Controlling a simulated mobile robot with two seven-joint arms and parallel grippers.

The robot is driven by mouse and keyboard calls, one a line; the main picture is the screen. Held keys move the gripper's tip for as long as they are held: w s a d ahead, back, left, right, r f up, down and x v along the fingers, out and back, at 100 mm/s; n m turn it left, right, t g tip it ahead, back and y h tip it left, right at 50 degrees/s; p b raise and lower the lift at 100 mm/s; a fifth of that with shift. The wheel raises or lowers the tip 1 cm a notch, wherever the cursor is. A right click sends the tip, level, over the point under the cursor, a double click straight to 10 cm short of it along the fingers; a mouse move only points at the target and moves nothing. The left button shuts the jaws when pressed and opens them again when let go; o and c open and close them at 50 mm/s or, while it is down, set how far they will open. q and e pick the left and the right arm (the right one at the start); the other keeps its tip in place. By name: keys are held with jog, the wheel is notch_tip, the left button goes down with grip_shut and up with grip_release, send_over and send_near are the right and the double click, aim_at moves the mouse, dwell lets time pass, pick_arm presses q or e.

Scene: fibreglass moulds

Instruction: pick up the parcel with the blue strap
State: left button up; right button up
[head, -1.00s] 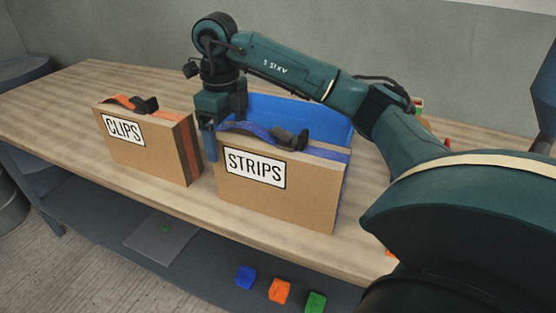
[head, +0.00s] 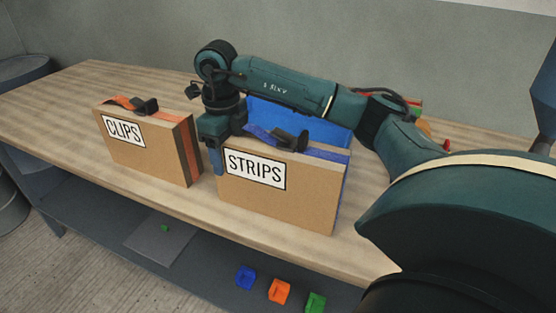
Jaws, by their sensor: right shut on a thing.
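The parcel with the blue strap (head: 310,205) is a brown box labelled STRIPS, standing upright on the wooden table. Its blue strap (head: 258,132) arches over the top with a black buckle. My right gripper (head: 217,160) points down at the parcel's left end, by the strap, and is shut on the parcel. The exact contact is partly hidden by the gripper body. The parcel appears to rest on the table. My left gripper is not in view.
A similar parcel labelled CLIPS (head: 140,155), with an orange strap, stands close on the left. A blue bin or panel (head: 325,126) is behind. Small coloured blocks, including a blue one (head: 245,278), lie on the lower shelf. The table's left end is clear.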

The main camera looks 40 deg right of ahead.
jog(key=c, duration=0.6)
jog(key=shift+r, duration=0.15)
jog(key=shift+c, duration=0.2)
